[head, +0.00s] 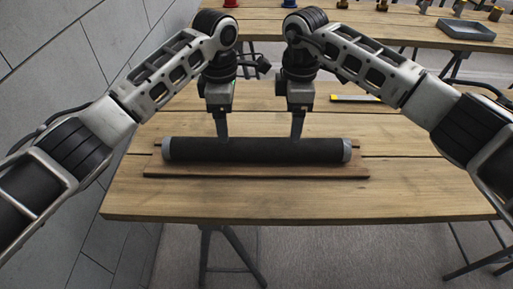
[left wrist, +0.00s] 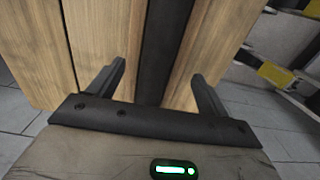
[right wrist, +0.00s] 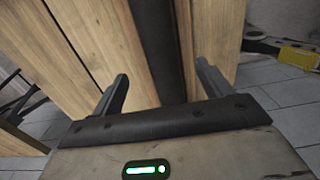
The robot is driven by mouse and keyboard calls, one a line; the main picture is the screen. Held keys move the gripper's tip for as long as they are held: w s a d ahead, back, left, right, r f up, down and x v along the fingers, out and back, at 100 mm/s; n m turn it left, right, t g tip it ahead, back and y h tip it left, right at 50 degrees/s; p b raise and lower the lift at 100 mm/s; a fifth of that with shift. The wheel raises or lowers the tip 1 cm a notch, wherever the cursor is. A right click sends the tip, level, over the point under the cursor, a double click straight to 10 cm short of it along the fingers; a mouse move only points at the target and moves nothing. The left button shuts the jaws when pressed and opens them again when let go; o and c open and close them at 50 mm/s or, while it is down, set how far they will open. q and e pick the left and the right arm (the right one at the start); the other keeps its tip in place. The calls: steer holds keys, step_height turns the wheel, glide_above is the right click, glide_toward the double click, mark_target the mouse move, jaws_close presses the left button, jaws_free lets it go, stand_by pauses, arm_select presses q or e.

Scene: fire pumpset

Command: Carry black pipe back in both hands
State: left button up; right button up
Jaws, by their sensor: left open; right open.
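The black pipe (head: 258,150), with grey end rings, lies level on a flat brown board on the near wooden table. My left gripper (head: 222,135) is over the pipe left of its middle, and my right gripper (head: 297,135) is over it right of its middle. In the left wrist view the pipe (left wrist: 163,50) runs between the spread fingers (left wrist: 160,88). In the right wrist view the pipe (right wrist: 156,50) also passes between the spread fingers (right wrist: 162,88). Both grippers are open. Whether the fingers touch the pipe cannot be told.
The brown board (head: 255,171) lies under the pipe on the near table (head: 300,205), whose front part is clear. A yellow level (head: 356,98) lies behind at the right. A far table holds a grey tray (head: 466,30) and several small fittings. A grey wall (head: 50,70) stands at the left.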

mark_target(228, 144)
arm_select(q)
step_height(228, 144, down, 9)
steer(key=shift+f, duration=0.1)
arm_select(e)
step_height(228, 144, down, 9)
steer(key=shift+f, duration=0.1)
